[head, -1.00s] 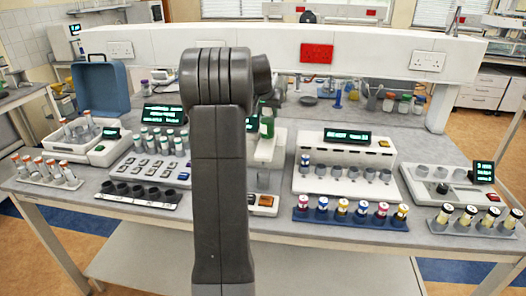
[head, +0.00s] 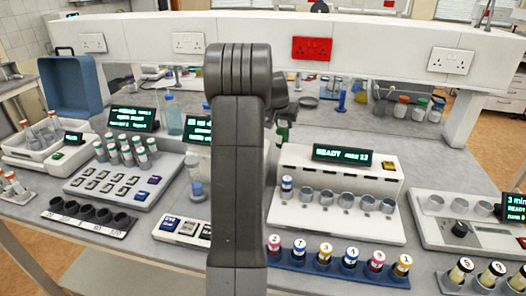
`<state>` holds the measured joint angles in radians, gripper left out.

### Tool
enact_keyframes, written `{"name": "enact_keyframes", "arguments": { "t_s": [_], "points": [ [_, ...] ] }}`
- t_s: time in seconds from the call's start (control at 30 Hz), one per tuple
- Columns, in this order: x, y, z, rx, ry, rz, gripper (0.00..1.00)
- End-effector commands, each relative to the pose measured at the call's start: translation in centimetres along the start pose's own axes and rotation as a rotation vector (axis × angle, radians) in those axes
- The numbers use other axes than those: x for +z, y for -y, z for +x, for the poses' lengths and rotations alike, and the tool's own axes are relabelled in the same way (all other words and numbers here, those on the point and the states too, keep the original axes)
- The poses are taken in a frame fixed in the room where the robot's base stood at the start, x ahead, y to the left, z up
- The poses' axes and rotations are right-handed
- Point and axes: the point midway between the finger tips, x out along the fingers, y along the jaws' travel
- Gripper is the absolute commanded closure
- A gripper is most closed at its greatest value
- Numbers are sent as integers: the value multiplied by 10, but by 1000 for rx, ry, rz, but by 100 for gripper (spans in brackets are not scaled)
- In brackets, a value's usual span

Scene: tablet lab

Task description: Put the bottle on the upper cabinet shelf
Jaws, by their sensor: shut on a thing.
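A green bottle (head: 283,134) shows in part just right of my upright arm in the head view, partly covered by the arm. My gripper (head: 284,112) is mostly hidden behind the arm. Its dark end sits directly above the bottle and is shut on it. The fingertips cannot be made out, and I cannot tell whether the bottle hangs clear of the bench. No upper cabinet shelf can be made out in this view.
A white rail with sockets (head: 390,55) spans the bench's back. A white rack device (head: 335,205) and colored vials (head: 350,256) stand right of the arm. A keypad (head: 123,180), several capped tubes (head: 125,148) and a blue case (head: 72,90) are left. A light-blue bottle (head: 172,118) stands behind.

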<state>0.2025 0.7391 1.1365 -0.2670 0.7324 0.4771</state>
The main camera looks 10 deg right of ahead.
Motion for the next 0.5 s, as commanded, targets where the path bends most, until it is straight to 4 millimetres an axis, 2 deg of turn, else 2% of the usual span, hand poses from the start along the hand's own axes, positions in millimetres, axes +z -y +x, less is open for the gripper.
{"name": "enact_keyframes", "arguments": {
  "t_s": [0.1, 0.33, 0.5],
  "points": [
    [10, 0, 16, 1, 1, -2, 95],
    [21, 0, 32, 1, 1, -1, 95],
    [34, 0, 52, 1, 2, -1, 95]
  ]
}}
